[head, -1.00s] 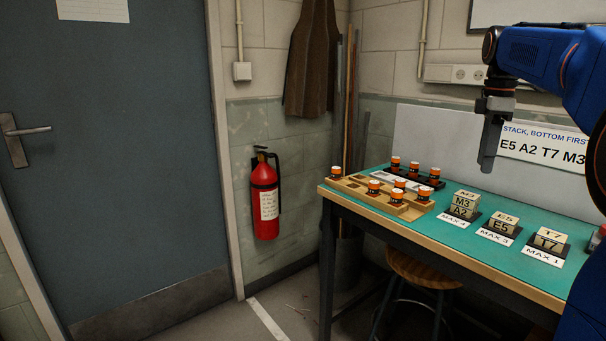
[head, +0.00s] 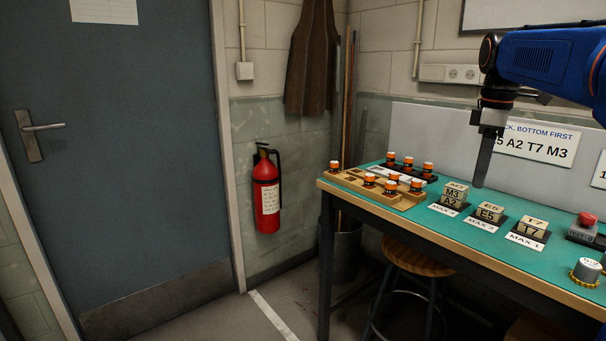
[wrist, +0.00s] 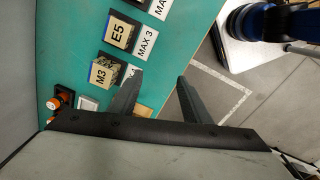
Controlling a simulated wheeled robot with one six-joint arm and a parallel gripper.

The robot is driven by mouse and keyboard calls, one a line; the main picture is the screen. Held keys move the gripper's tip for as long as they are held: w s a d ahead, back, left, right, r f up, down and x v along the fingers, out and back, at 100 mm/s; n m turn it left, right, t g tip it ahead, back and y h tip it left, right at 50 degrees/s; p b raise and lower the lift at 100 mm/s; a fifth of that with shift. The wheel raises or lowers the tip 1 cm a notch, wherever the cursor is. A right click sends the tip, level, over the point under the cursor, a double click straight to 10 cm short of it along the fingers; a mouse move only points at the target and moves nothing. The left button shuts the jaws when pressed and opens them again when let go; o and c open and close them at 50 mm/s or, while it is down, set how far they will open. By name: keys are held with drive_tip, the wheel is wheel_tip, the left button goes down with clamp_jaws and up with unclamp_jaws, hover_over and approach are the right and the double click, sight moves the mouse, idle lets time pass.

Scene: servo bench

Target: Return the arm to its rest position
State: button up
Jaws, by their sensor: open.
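My gripper (head: 480,184) hangs from my blue arm at the right of the head view, above the teal bench. Its fingers point down, apart from the blocks. In the wrist view my gripper (wrist: 158,88) shows two dark fingers spread with nothing between them. On the bench, block M3 (head: 453,195) rests on block A2 (head: 449,203), at the left of three labelled places. Block E5 (head: 489,213) is on the middle place and block T7 (head: 532,230) on the right one.
A wooden tray (head: 402,204) with orange-and-white pieces sits at the bench's left end, a dark rack behind it. A red button (head: 587,219) and a grey knob (head: 586,268) are at the right. A stool (head: 418,262) stands below the bench. A fire extinguisher (head: 266,195) hangs left.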

drive_tip(key=s+a+f+m+t, duration=0.2)
drive_tip(key=s+a+f+m, duration=0.3)
drive_tip(key=s+f, duration=0.7)
drive_tip(key=s+a+f+m+t, duration=0.2)
drive_tip(key=s+a+f+m, duration=0.4)
drive_tip(key=s+f, duration=0.7)
drive_tip(key=shift+s+a+f, duration=0.2)
drive_tip(key=shift+s+a, duration=0.35)
drive_tip(key=shift+a, duration=0.05)
